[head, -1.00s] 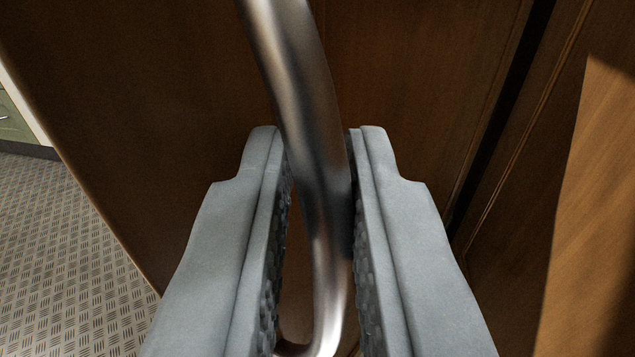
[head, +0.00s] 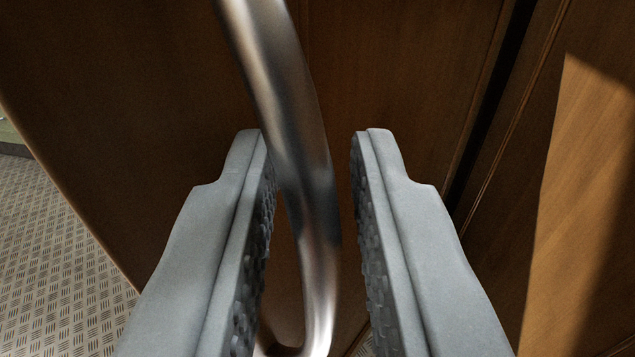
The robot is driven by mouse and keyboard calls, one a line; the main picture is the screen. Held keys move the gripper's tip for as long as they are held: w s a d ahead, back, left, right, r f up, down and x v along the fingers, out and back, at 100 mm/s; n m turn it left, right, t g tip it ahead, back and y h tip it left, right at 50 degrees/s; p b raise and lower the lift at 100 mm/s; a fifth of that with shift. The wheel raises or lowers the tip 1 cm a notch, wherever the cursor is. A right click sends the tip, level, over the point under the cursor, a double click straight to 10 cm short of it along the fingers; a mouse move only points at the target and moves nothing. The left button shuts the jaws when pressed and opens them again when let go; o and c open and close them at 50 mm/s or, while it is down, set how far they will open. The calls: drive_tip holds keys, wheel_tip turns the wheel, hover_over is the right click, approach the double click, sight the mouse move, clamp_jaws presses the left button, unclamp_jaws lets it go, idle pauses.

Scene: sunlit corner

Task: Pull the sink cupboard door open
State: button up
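The sink cupboard door (head: 150,110) is brown wood and fills much of the head view. A dark gap runs down its right side, and floor shows past its left edge, so the door stands ajar. Its curved metal handle (head: 300,170) comes down from the top and bends back at the bottom. My gripper (head: 308,140) is open, with one grey finger on each side of the handle. The handle is close to the left finger, and a clear gap separates it from the right finger. Whether the left finger touches it I cannot tell.
Another brown wood panel (head: 600,130), partly sunlit, stands to the right beyond the dark gap. Patterned floor (head: 50,260) is clear at the lower left. A bit of a greenish unit (head: 10,135) shows at the far left edge.

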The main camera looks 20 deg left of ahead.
drive_tip(key=v, duration=1.2)
drive_tip(key=shift+r, duration=0.1)
drive_tip(key=s+r+m+t+h, duration=0.1)
drive_tip(key=s+r+h, duration=0.25)
drive_tip(key=r, duration=0.85)
drive_tip(key=s+r+m+h, duration=0.15)
drive_tip(key=s+r, duration=0.35)
drive_tip(key=r, duration=0.8)
drive_tip(key=s+a+r, duration=0.1)
drive_tip(key=s+r, duration=0.5)
drive_tip(key=s, duration=0.4)
drive_tip(key=s+a+r+m+h, duration=0.1)
drive_tip(key=s+a+r, duration=0.1)
drive_tip(key=s+r, duration=0.5)
drive_tip(key=s, duration=0.4)
drive_tip(key=shift+a+r+g, duration=0.25)
drive_tip(key=shift+a+g, duration=0.05)
